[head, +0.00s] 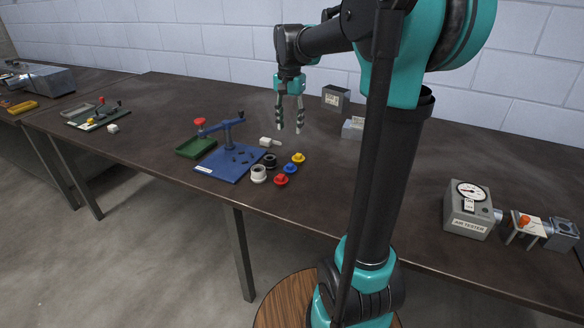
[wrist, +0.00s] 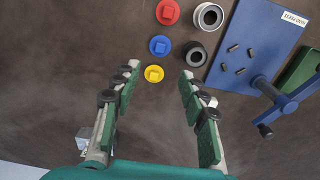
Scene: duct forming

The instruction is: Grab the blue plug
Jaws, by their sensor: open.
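The blue plug (head: 290,168) stands on the dark table between the yellow plug (head: 298,158) and the red plug (head: 281,180). In the wrist view the blue plug (wrist: 159,45) is in the middle of the column of plugs, with the red plug (wrist: 167,12) above and the yellow plug (wrist: 154,74) below. My gripper (head: 289,130) is open and empty, pointing down above the table behind the plugs. In the wrist view my gripper (wrist: 156,72) has its fingers spread to either side of the yellow plug, and the blue plug lies just past the fingertips.
A white ring (head: 258,174) and a black ring (head: 270,160) stand beside the plugs. The blue plate (head: 225,172) with its lever press and a green tray (head: 196,147) lie to the left. A grey air tester (head: 466,212) is far right. The table between is clear.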

